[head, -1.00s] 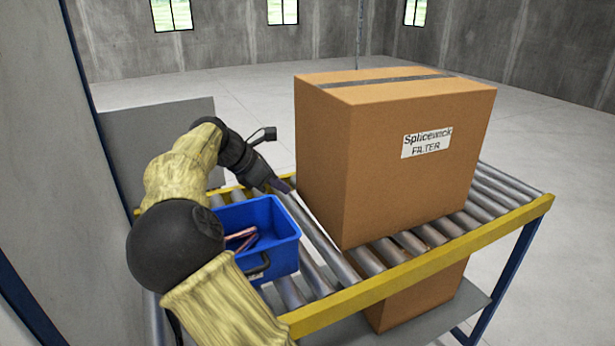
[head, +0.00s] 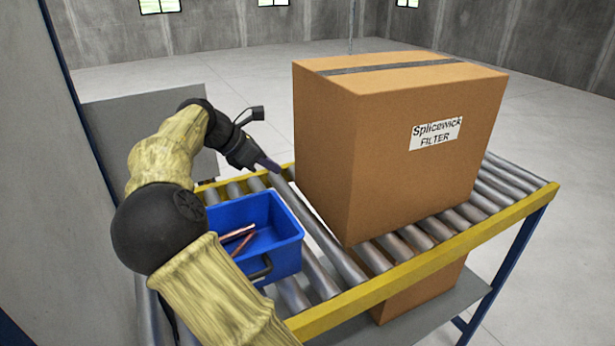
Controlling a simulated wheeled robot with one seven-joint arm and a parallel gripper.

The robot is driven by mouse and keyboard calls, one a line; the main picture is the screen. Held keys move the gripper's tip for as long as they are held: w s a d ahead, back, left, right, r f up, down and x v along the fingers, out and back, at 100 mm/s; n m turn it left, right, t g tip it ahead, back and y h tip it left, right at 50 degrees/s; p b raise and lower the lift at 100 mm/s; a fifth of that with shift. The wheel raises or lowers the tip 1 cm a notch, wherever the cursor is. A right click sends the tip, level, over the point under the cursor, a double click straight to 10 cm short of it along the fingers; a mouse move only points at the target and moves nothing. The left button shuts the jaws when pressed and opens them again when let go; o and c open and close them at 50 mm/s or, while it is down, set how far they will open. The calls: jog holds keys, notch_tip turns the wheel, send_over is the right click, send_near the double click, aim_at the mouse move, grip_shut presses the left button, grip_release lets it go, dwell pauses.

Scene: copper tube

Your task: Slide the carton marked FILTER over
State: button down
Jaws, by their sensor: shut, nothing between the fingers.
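The carton marked FILTER (head: 400,150) is a large brown box with a dark tape strip on top and a white label on its front. It stands upright on the roller conveyor (head: 420,268). My gripper (head: 272,166) is shut and empty. In the picture it is just left of the carton's left side, above the rollers and behind the blue bin (head: 276,236). A narrow gap shows between the fingertips and the carton. I cannot tell how far apart they are in depth.
The blue bin sits left of the carton on the rollers and holds copper tube pieces (head: 240,238). Another brown carton (head: 420,291) is on the shelf below. Rollers right of the carton (head: 510,180) are clear. A grey wall (head: 40,150) stands close on the left.

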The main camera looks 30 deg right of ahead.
aim_at(319, 183)
jog(key=p+x, duration=0.1)
jog(key=x, duration=0.3)
jog(key=d+r+p+x, duration=0.1)
jog(key=p+x, duration=0.1)
jog(key=x, duration=0.1)
jog(key=p+x, duration=0.1)
jog(key=x, duration=0.3)
jog(key=shift+w+d+r+p, duration=0.1)
jog(key=shift+w+d+p, duration=0.15)
jog(key=shift+d+p, duration=0.25)
jog(key=shift+d, duration=0.3)
jog(key=shift+d, duration=0.1)
